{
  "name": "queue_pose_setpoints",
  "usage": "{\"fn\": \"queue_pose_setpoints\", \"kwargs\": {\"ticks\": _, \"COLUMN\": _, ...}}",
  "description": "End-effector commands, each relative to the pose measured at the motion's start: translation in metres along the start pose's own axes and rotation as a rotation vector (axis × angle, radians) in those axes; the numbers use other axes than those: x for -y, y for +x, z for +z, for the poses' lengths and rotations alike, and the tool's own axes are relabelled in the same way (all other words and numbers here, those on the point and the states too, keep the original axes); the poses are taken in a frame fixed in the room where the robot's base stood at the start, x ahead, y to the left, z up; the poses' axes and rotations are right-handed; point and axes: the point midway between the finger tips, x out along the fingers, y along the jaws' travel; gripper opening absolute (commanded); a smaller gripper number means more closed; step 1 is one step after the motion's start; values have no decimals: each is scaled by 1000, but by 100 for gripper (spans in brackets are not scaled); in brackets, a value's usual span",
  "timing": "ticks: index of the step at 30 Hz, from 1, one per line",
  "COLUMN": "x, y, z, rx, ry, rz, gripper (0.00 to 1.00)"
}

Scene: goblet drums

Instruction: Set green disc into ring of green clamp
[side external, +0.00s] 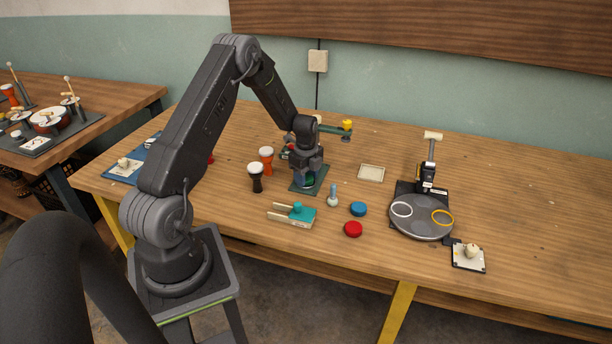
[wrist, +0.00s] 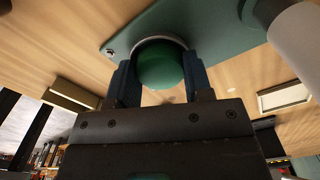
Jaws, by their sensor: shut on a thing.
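The green disc (wrist: 160,66) is between the two fingers of my gripper (wrist: 158,84), which is shut on it. In the side external view the disc (side external: 306,182) shows low under my gripper (side external: 306,176). The green clamp (side external: 321,181) lies on the table directly below, its flat plate also in the wrist view (wrist: 205,35). A pale arc of the clamp's ring (wrist: 158,39) shows along the disc's far edge. The disc is at or just over the ring; I cannot tell whether it is seated. My fingers hide part of the ring.
An orange drum (side external: 266,160) and a dark drum (side external: 256,178) stand left of the clamp.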

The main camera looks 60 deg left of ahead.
Motion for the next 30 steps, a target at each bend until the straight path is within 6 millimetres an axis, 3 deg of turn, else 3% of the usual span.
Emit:
{"fn": "queue_pose_setpoints", "kwargs": {"ticks": 9, "x": -1, "y": 12, "z": 0, "rx": 0, "ry": 0, "rz": 1, "gripper": 25}}
{"fn": "queue_pose_setpoints", "kwargs": {"ticks": 10, "x": -1, "y": 13, "z": 0, "rx": 0, "ry": 0, "rz": 1, "gripper": 48}}
{"fn": "queue_pose_setpoints", "kwargs": {"ticks": 18, "x": -4, "y": 14, "z": 0, "rx": 1, "ry": 1, "rz": 7, "gripper": 72}}
{"fn": "queue_pose_setpoints", "kwargs": {"ticks": 26, "x": -4, "y": 12, "z": 2, "rx": 1, "ry": 0, "rz": 8, "gripper": 72}}
{"fn": "queue_pose_setpoints", "kwargs": {"ticks": 30, "x": -4, "y": -3, "z": 2, "rx": 1, "ry": 1, "rz": 7, "gripper": 72}}
